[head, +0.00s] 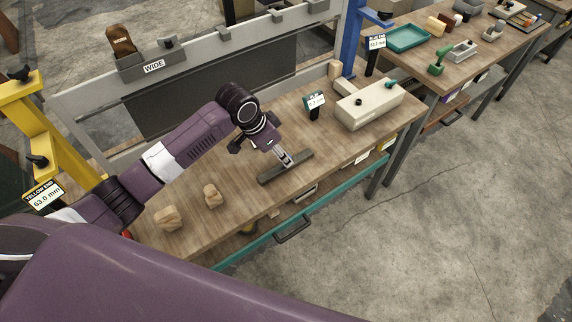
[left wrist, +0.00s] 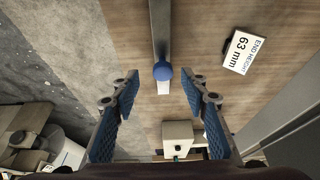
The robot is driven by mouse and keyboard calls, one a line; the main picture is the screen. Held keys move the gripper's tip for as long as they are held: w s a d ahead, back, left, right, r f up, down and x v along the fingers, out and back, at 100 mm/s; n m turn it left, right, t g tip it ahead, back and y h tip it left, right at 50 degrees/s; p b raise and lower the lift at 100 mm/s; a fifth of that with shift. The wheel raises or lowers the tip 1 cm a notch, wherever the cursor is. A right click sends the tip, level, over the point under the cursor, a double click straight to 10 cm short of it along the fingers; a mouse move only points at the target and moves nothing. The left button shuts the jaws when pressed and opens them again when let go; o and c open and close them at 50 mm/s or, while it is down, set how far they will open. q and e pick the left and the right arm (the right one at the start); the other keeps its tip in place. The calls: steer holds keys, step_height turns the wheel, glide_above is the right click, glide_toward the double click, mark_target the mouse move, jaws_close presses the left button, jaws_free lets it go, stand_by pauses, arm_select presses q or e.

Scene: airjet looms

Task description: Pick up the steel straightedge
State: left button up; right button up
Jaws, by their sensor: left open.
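The steel straightedge, a long dark grey bar (head: 269,176), lies flat on the wooden bench near its front edge. In the left wrist view the grey bar (left wrist: 160,32) runs down from the top edge, with a round blue knob (left wrist: 162,72) and a pale tip at its near end. My left gripper (head: 286,159) is over the bar in the head view. In the left wrist view its blue-padded fingers (left wrist: 160,79) are open, one on each side of the knob end. Contact with the bar cannot be told. My right gripper is not in view.
A cream box (head: 370,106) stands on the bench to the right, with a small display card (head: 315,101) to its left. Two tan blocks (head: 168,217) (head: 212,196) lie to the left. The loom frame (head: 85,101) rises behind. Bare bench surrounds the bar.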

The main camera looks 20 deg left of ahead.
arm_select(q)
steer(key=shift+a+p+x, duration=0.15)
steer(key=shift+p+x, duration=0.15)
steer(key=shift+x, duration=1.55)
steer(key=shift+a+p+x, duration=0.15)
steer(key=shift+p+x, duration=0.1)
steer(key=shift+x, duration=1.55)
steer(key=shift+w, duration=0.15)
jaws_close()
